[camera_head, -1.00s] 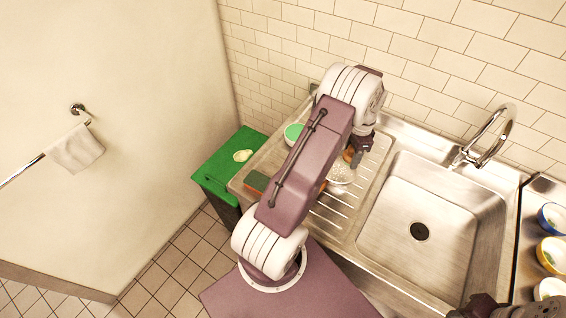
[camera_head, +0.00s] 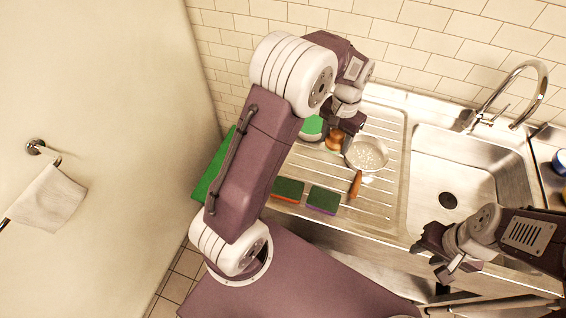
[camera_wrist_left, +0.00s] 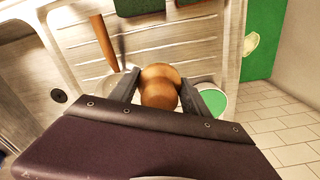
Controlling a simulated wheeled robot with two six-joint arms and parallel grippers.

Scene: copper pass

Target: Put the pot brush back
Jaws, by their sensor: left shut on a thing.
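The pot brush, a round brown wooden knob (camera_head: 336,139), shows at my left gripper (camera_head: 344,142) over the drainboard. In the left wrist view the brush (camera_wrist_left: 159,86) sits between both fingers of the left gripper (camera_wrist_left: 160,94), which is shut on it. Its bristle end is hidden. A small pan (camera_head: 368,153) with a wooden handle lies just right of the brush. A white round container with a green top (camera_head: 311,128) stands just left of it, partly behind my arm. My right gripper (camera_head: 434,258) is open and empty at the sink's front edge.
Two green-topped sponges (camera_head: 288,189) lie along the drainboard's front edge. The steel sink (camera_head: 460,170) with a tall faucet (camera_head: 530,75) is at right. A green-lidded bin (camera_head: 213,172) stands at left. Bowls (camera_head: 560,162) sit at the far right.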

